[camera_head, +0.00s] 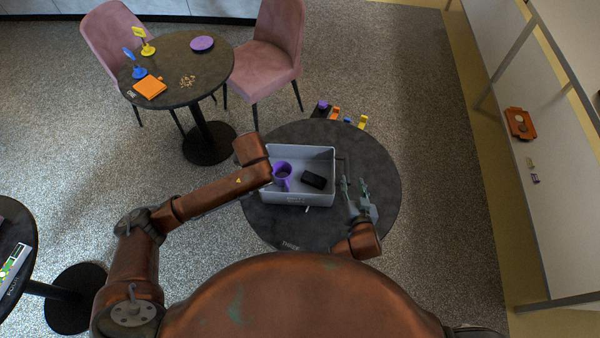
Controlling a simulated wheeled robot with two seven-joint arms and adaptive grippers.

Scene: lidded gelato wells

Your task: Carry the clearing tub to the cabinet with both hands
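The clearing tub (275,199) is a light grey open box on the round dark table in front of me. A purple mug (282,178) and a small black object (314,180) are in it. My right gripper (354,183) is just off the tub's right end, its two fingers apart with nothing visible between them. My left arm reaches to the tub's left end; its last link covers the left gripper, so its fingers are hidden. A long white unit at the right (560,215) may be the cabinet; I cannot tell for sure.
The round table (378,165) has "THREE" on its front edge. Small coloured items (335,113) lie beyond its far edge. Another round table (190,60) with two pink chairs (270,55) stands at the upper left, and a third (15,235) at the left. Grey floor (440,200) is clear at the right.

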